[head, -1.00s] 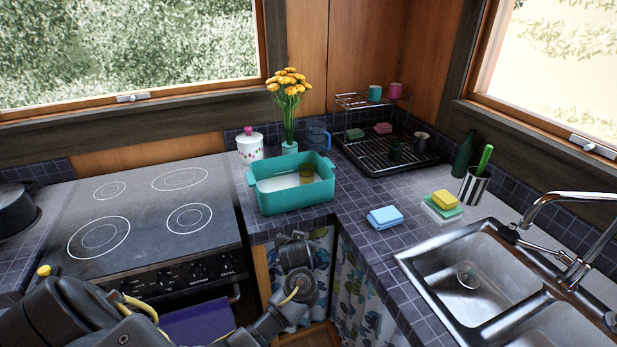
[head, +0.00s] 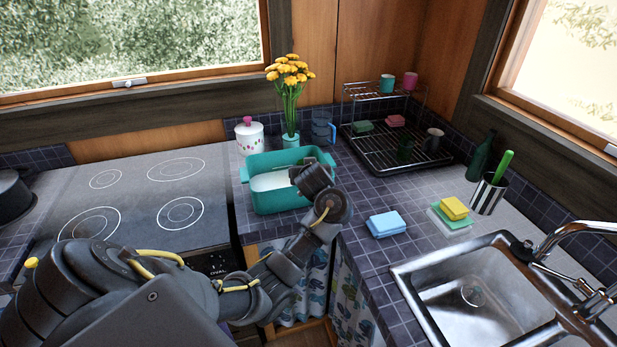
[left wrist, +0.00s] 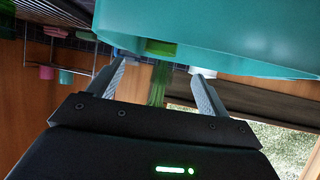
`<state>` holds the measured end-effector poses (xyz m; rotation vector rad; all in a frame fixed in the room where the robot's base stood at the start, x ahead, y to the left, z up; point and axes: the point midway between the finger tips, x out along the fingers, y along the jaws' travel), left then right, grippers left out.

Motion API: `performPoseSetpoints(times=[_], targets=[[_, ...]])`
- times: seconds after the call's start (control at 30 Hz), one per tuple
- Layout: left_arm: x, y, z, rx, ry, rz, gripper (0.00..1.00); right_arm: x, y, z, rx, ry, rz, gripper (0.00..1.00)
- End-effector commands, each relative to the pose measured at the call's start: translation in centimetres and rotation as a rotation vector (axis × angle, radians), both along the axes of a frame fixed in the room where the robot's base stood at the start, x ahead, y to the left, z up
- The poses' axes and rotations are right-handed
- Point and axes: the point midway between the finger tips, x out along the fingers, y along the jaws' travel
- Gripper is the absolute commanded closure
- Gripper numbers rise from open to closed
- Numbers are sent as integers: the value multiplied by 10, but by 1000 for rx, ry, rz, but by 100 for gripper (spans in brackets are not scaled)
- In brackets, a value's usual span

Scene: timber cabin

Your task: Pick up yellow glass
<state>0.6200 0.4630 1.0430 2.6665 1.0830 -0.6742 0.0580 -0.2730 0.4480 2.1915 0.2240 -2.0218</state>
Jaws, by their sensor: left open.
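The teal tub (head: 265,203) stands on the tiled corner counter beside the stove. In the head view my left wrist covers the right part of the tub and nearly all of the yellow glass. In the left wrist view, which is turned upside down, the tub wall (left wrist: 220,25) fills the top. A yellow-green piece, seemingly the top of the yellow glass (left wrist: 160,47), shows past the tub rim. My left gripper (left wrist: 157,68) is open, its fingers spread to either side of that piece in the picture. I see no contact. My right gripper is not in view.
A flower vase (head: 290,141), a white jar (head: 249,138) and a blue pitcher (head: 322,128) stand behind the tub. A dish rack (head: 395,150) is to the right.

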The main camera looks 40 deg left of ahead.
Motion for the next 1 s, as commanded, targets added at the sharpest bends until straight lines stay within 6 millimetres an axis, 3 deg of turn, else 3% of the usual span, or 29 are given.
performPoseSetpoints(times=[0.17,0.5,0.8,1.0], targets=[[17,18,-17,2,3,2,21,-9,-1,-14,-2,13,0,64],[29,25,-23,0,3,-3,21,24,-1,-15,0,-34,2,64],[54,49,-43,0,3,-2,21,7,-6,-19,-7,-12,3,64],[58,53,-46,-2,1,-4,21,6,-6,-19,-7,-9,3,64]])
